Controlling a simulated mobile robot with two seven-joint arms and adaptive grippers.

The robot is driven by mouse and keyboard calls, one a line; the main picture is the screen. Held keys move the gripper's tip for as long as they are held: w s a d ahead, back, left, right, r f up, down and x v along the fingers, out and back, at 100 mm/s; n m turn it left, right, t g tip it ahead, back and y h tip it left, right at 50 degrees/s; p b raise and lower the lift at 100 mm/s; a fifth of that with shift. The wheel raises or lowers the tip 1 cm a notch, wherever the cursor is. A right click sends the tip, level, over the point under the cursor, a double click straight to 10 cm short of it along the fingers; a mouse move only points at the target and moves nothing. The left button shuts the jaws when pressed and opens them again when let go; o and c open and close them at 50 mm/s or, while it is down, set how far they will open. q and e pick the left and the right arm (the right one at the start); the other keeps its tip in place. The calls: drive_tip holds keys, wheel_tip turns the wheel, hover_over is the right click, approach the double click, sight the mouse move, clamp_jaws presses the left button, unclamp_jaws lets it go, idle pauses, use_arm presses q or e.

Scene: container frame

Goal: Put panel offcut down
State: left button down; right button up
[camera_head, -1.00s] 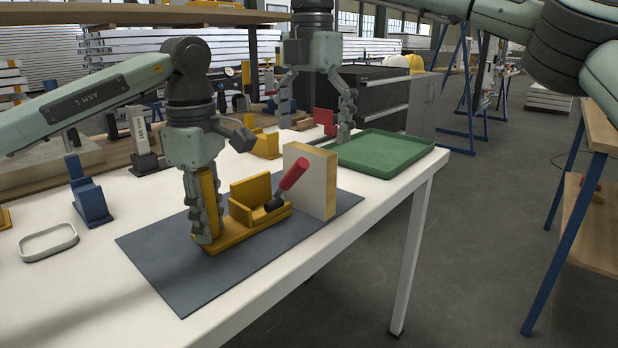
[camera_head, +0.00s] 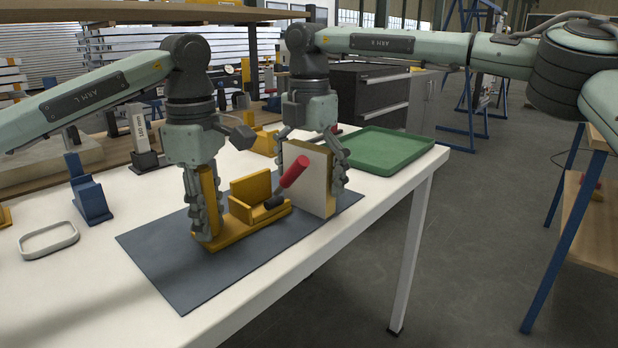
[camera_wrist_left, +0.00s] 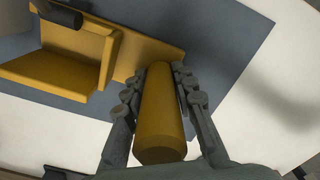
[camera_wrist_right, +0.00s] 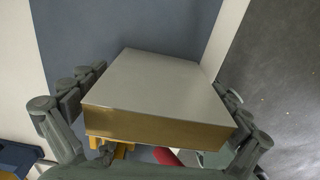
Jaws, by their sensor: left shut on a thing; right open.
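The panel offcut (camera_head: 306,178), a thick board with pale faces and a yellow-brown edge, stands upright at the right end of a yellow fixture (camera_head: 243,232) on the grey mat (camera_head: 180,278). A red-handled lever (camera_head: 290,174) on the fixture leans toward it. My left gripper (camera_head: 204,222) is shut on the fixture's yellow upright post (camera_wrist_left: 160,115). My right gripper (camera_wrist_right: 160,88) is open above the offcut, pointing down, with a finger on either side of it. In the right wrist view, gaps show beside the offcut (camera_wrist_right: 160,90). The offcut's lower end is partly hidden.
A green tray (camera_head: 380,150) lies at the table's right corner, behind the offcut. A blue stand (camera_head: 90,200) and a pale ring (camera_head: 48,240) are at the left. White table surface (camera_head: 110,290) is clear at the front left.

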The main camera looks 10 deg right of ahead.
sight(308, 146)
drive_tip(key=c, duration=1.2)
wheel_tip(308, 146, up, 10)
drive_tip(key=shift+a+r, duration=0.1)
